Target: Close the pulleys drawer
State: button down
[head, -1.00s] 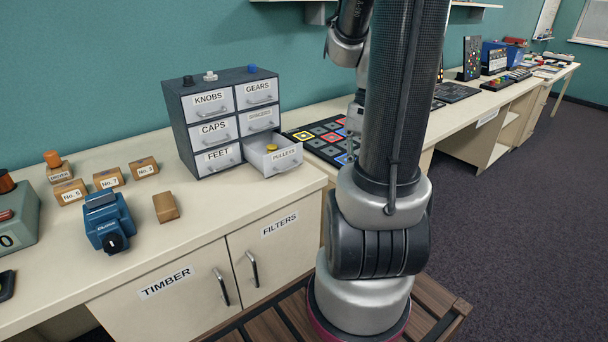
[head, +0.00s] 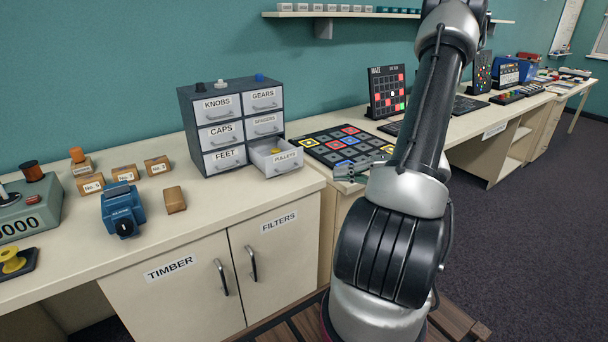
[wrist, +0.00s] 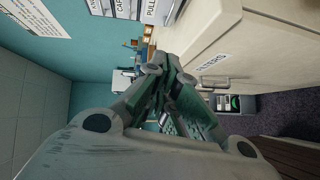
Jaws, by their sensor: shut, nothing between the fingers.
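The pulleys drawer (head: 283,166) is the bottom right drawer of a small dark cabinet (head: 189,130). It is pulled out, and a yellow piece shows inside it.
Labelled wooden blocks (head: 126,173) and a blue device (head: 122,210) stand on the counter left of the cabinet. A mat of coloured squares (head: 318,146) lies right of it. The FILTERS cupboard door (head: 280,262) is below. The counter before the cabinet is clear.

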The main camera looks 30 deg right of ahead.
aim_at(299, 184)
jog(key=x, duration=0.4)
jog(key=w+x, duration=0.1)
jog(key=x, duration=0.3)
jog(key=d+x, duration=0.1)
jog(key=x, duration=0.2)
jog(key=shift+w+a+f, duration=0.2)
jog(key=shift+w, duration=0.25)
jog(key=shift+w+f, duration=0.15)
jog(key=shift+w, duration=0.55)
jog(key=shift+w, duration=0.1)
jog(key=shift+w+a, duration=0.1)
jog(key=shift+w, duration=0.25)
jog(key=w, duration=1.1)
jog(key=shift+w+a, duration=0.15)
jog(key=shift+w, duration=0.25)
